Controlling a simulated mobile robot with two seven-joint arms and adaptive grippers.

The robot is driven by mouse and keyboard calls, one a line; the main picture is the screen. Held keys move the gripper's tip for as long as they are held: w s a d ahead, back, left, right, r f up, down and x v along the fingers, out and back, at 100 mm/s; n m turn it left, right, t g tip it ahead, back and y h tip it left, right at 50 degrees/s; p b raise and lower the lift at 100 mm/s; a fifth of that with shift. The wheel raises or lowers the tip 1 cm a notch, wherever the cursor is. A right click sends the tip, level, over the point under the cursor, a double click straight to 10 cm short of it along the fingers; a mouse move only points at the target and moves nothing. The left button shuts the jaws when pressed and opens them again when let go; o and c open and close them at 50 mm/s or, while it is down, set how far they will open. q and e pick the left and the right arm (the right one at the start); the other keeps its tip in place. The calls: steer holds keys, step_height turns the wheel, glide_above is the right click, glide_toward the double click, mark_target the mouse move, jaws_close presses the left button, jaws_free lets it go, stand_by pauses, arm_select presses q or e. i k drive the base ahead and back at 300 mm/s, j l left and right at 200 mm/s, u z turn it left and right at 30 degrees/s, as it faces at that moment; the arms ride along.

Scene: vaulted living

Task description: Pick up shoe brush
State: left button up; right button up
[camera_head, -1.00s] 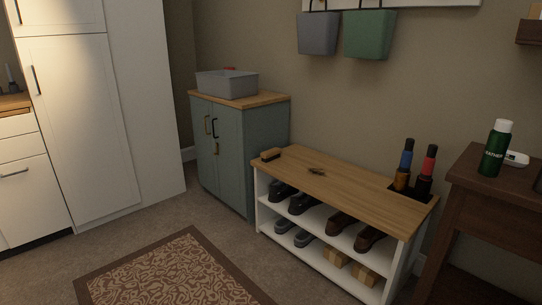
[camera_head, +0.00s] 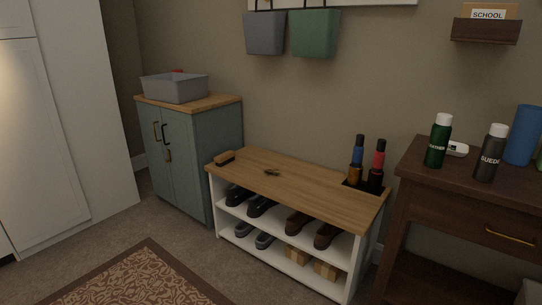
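The shoe brush (camera_head: 225,157), with a light wooden back and dark bristles, lies at the left end of the wooden top of the white shoe bench (camera_head: 290,187). A small dark object (camera_head: 271,172), too small to identify, lies near the middle of the bench top. Neither of my grippers shows in this view.
Two polish bottles stand in a dark tray (camera_head: 350,186) at the bench's right end. A blue-grey cabinet (camera_head: 187,150) with a grey bin stands left of the bench. A dark table (camera_head: 464,200) with spray cans stands right. Carpet lies in front.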

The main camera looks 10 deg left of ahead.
mark_target(225, 158)
steer(key=i+j+z, duration=0.65)
steer(key=j, duration=0.3)
steer(key=i+j, duration=0.2)
steer(key=j, duration=0.15)
steer(key=i+j+z, duration=0.1)
steer(key=j, duration=0.25)
steer(key=i+j+z, duration=0.1)
steer(key=i+j, duration=0.15)
steer(key=j, duration=0.1)
